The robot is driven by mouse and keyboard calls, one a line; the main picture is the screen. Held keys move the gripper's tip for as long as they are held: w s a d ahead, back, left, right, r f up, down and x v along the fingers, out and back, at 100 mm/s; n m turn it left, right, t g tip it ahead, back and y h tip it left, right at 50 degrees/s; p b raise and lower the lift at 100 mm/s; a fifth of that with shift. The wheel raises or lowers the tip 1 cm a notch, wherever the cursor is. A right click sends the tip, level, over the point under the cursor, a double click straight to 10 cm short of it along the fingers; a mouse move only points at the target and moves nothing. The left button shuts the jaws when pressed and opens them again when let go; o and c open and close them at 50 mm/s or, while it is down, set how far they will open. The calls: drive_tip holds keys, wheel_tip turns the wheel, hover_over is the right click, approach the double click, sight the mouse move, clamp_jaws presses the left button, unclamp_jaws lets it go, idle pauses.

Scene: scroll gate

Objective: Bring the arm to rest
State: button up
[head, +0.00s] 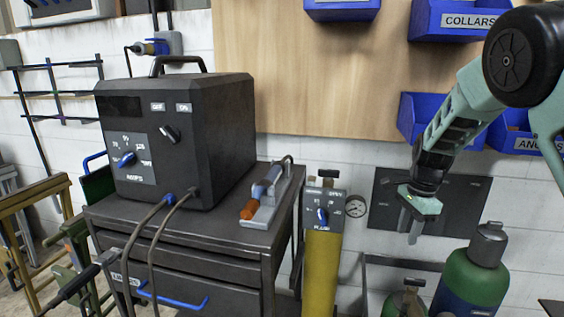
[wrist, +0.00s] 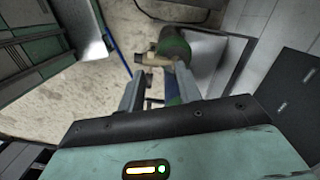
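My arm comes down from the upper right in the head view, bent at a dark joint, with its pale green link slanting down to the left. My gripper (head: 412,236) hangs at the end of it, fingers pointing down, in front of a dark wall panel (head: 464,207). In the wrist view my gripper (wrist: 159,72) shows two fingers standing apart, with nothing held between them. Below and beyond them are a green cylinder (wrist: 174,48) and the pale floor (wrist: 60,105), at a distance.
A black welding machine (head: 215,130) stands on a dark tool cart (head: 190,226). A yellow gas cylinder (head: 322,265) with a gauge stands right of the cart. A green cylinder (head: 472,278) stands below right of my gripper. Blue bins (head: 462,20) hang on the wall near my arm.

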drive_tip(key=s+a+r+n+y+p, duration=0.1)
drive_tip(key=s+a+r+n, duration=0.4)
drive_tip(key=s+a, duration=0.4)
drive_tip(key=s+a+r+n+p, duration=0.1)
drive_tip(key=s+a+r+n, duration=0.2)
drive_tip(key=s+a+n, duration=0.45)
drive_tip(key=s+a+r+n+h+p, duration=0.1)
drive_tip(key=s+a+r+n, duration=0.1)
drive_tip(key=s+n, duration=1)
drive_tip(key=s+a, duration=0.1)
drive_tip(key=s, duration=0.6)
drive_tip(key=shift+a+r, duration=0.15)
